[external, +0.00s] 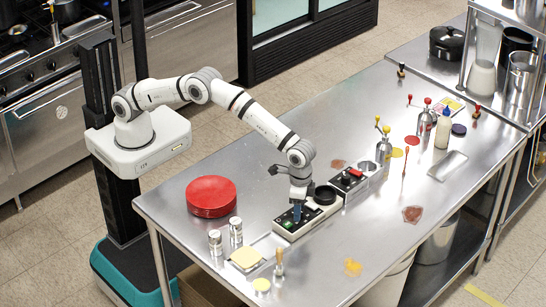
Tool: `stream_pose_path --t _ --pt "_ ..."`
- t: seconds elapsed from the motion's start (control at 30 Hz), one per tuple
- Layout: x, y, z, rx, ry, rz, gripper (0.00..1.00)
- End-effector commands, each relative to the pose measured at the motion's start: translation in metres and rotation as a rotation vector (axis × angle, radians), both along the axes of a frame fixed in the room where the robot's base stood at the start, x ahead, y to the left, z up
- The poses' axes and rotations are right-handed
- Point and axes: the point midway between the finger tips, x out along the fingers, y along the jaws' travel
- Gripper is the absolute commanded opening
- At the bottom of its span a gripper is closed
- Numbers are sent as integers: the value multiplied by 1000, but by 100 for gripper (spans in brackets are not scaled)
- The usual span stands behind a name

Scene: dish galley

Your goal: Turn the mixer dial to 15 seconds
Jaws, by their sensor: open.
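My gripper (297,208) points down over the left part of a low white-edged control unit (290,233) with a dark top. It is open. A small blue part shows at its fingertips, and I cannot tell whether it belongs to the gripper. The unit has a black round cup-like holder (325,195) at its right end. A second black-topped unit (348,180) with a red part adjoins it at the right. I cannot make out the mixer dial or its setting; the gripper may hide it. Whether the fingers touch the unit is unclear.
A red round stack (211,196) and two small jars (216,242) stand left of the gripper. A yellow pad (246,258) lies in front. Bottles (443,128) and dispensers (384,148) stand further right. The steel table (375,245) is mostly clear at the front right.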

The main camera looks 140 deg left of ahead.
Motion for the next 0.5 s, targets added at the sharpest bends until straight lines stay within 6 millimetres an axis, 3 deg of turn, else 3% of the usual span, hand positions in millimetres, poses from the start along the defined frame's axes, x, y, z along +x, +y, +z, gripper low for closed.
stream_pose_path --t 0.5 --pt "-1 3 72 1 -4 0 49"
